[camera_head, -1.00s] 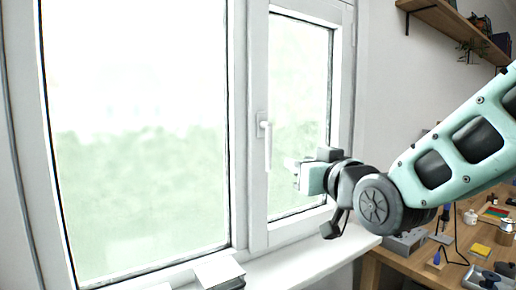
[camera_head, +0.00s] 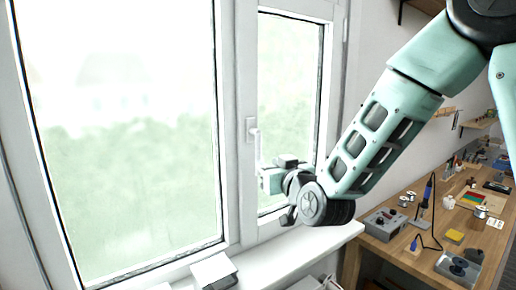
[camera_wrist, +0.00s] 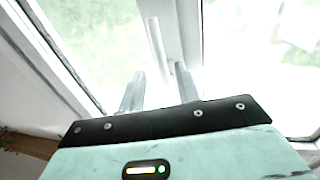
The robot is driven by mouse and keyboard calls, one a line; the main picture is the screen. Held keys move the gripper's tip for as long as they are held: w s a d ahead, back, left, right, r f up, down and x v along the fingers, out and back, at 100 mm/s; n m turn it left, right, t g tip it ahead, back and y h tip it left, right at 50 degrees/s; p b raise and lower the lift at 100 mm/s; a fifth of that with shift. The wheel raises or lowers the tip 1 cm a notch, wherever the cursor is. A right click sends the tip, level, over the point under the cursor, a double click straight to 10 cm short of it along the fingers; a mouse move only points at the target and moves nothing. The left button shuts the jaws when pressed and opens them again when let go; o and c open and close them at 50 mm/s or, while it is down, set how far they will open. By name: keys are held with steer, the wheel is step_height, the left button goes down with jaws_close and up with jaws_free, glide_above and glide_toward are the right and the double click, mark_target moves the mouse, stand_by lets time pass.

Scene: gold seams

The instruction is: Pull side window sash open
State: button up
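The side window sash (camera_head: 248,200) is the narrow white-framed pane right of the large fixed pane, and it looks shut in its frame. Its white lever handle (camera_head: 254,140) hangs downward on the sash's left stile. My gripper (camera_head: 263,180) is beside the handle's lower end in the head view. In the wrist view the two grey fingers of my gripper (camera_wrist: 158,80) stand apart, pointing toward the white window frame. I cannot tell whether the handle lies between the fingers or whether they touch it; its lower end is partly hidden.
A wooden workbench (camera_head: 400,255) with tools and electronics stands at right. A shelf (camera_head: 430,6) is on the wall above.

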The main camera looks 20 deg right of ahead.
mark_target(259, 157)
steer(key=w+p, duration=0.1)
steer(key=w, duration=0.4)
steer(key=w+a+p, duration=0.1)
steer(key=w, duration=0.1)
steer(key=shift+w+p, duration=0.35)
jaws_close()
